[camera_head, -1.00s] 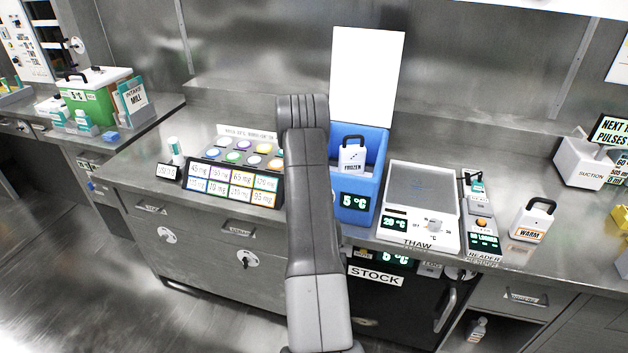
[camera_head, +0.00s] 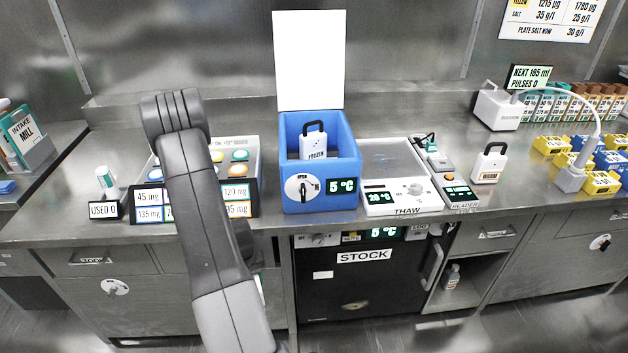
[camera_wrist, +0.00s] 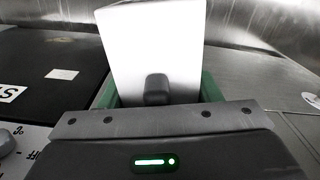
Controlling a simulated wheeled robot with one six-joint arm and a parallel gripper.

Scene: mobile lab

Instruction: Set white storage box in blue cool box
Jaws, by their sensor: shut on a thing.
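In the wrist view my gripper (camera_wrist: 157,100) is shut on a white storage box (camera_wrist: 150,40), whose plain white face fills the upper middle. Green parts show along both its sides; I cannot tell whether they belong to the box or the jaws. In the head view my arm hides most of the gripper and box, low in front of the counter. The blue cool box (camera_head: 320,196) stands on the counter, right of my arm, with its white lid (camera_head: 309,60) raised upright. A white block marked FROZEN (camera_head: 313,146) with a black handle is inside it.
The thaw plate (camera_head: 395,160) and reader (camera_head: 455,190) stand right of the cool box, then a white block with a black handle (camera_head: 489,163). A tablet rack (camera_head: 240,160) is on the left. The black STOCK fridge (camera_head: 362,285) is below the counter.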

